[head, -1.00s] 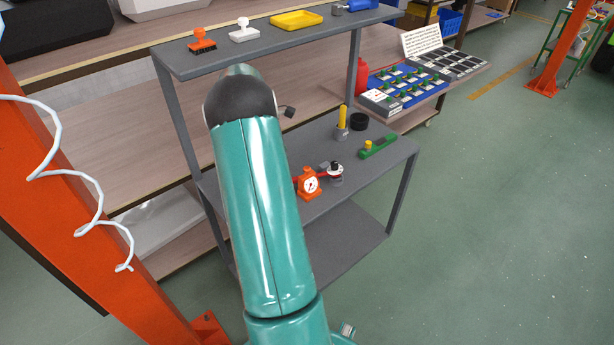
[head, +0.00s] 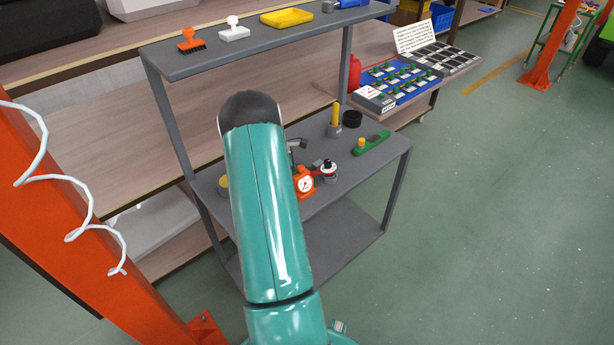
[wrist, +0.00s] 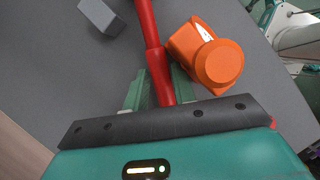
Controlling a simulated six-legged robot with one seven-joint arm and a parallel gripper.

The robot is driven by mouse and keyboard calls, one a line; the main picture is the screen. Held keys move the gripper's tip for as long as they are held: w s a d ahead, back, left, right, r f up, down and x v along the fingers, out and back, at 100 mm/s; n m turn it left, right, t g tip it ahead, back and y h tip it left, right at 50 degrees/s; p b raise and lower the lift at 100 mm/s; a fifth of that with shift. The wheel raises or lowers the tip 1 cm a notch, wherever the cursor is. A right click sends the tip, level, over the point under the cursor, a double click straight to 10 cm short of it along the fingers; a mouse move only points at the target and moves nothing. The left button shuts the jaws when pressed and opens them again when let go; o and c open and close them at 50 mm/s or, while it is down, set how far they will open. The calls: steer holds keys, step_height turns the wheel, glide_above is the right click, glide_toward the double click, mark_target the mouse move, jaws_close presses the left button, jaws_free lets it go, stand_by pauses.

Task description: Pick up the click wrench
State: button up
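The click wrench, a red bar (wrist: 152,60) with a thicker red sleeve, runs from the top of the wrist view down between my fingers. Its red part (head: 316,173) shows in the head view on the lower shelf, beside an orange gauge (head: 305,185). My gripper (wrist: 158,90) has a green finger on each side of the red bar, close along it. I cannot tell whether the fingers press on it. In the head view my arm hides most of the gripper and the wrench's left part. The orange body (wrist: 205,50) stands just right of the fingers.
The grey rack has a lower shelf (head: 345,185) and an upper shelf (head: 260,45) above it. A grey block (wrist: 100,15) lies at upper left in the wrist view.

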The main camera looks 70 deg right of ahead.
steer(key=shift+s+f, duration=0.1)
steer(key=shift+f, duration=0.25)
jaws_close()
steer(key=shift+r, duration=0.15)
